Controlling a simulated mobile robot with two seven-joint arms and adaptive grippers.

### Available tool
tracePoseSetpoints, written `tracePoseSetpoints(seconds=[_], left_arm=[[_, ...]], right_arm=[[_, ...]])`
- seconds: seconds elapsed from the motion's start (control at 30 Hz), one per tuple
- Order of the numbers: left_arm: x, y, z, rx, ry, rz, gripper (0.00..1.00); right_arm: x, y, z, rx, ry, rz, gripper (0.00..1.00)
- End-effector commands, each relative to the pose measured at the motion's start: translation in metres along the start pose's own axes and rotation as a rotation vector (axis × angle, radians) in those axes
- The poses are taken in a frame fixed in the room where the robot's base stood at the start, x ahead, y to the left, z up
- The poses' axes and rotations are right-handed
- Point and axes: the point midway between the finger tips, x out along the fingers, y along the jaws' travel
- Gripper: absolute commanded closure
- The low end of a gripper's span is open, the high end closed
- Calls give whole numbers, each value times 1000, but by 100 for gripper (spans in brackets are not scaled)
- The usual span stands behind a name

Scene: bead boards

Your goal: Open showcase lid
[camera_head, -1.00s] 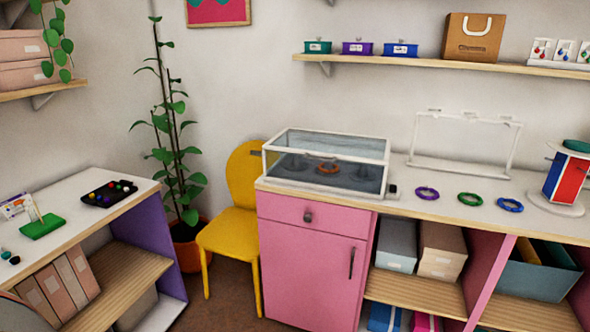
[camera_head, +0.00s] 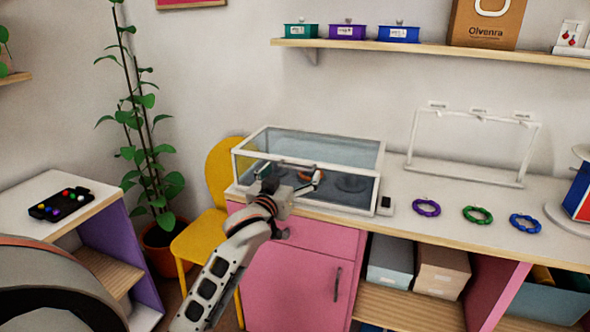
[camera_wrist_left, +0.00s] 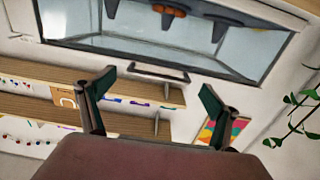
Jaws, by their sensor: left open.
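The showcase (camera_head: 376,196) is a clear glass box with a white frame on the counter. Its glass lid (camera_head: 325,150) lies flat and closed on top. An orange bracelet (camera_head: 306,175) and dark display stands show inside. My left gripper (camera_head: 290,175) is open and empty at the front of the showcase, near its upper front edge. In the left wrist view, a dark bar handle (camera_wrist_left: 158,72) lies beyond and between the spread fingertips (camera_wrist_left: 156,80), apparently apart from both. My right gripper is out of view.
Purple (camera_head: 426,208), green (camera_head: 477,215) and blue (camera_head: 525,224) bracelets lie on the counter right of the showcase. A white rack (camera_head: 466,179) stands behind them. A yellow chair (camera_head: 200,240) stands to the left. A wall shelf (camera_head: 400,46) is above.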

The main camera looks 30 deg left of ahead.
Motion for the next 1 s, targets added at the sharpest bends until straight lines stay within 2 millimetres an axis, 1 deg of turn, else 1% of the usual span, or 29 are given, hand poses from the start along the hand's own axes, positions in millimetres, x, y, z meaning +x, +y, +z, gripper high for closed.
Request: tracePoseSetpoints(seconds=[0.03, 0.1, 0.2, 0.33, 0.57, 0.6, 0.67, 0.7, 0.77, 0.8, 1.0], left_arm=[[8, 0, 0, 2, 0, 0, 10], [16, 0, 0, 3, 0, 0, 10], [24, 0, 0, 2, 1, 0, 10], [29, 0, 0, 1, 0, 0, 10], [29, 0, 0, 1, 0, 0, 10], [29, 0, 0, 1, 0, 0, 20], [29, 0, 0, 1, 0, 0, 36], [29, 0, 0, 1, 0, 0, 46], [29, 0, 0, 1, 0, 0, 62], [29, 0, 0, 1, 0, 0, 63], [32, 1, -3, 1, 1, 1, 63]], right_arm=[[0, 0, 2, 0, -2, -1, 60], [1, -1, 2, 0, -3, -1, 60], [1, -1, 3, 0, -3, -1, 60], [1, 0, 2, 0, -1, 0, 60], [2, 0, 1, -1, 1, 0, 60], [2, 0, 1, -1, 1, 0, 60], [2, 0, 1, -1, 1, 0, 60], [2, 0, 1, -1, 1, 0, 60], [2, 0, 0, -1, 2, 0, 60], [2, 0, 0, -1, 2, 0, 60], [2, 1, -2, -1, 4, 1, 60]])
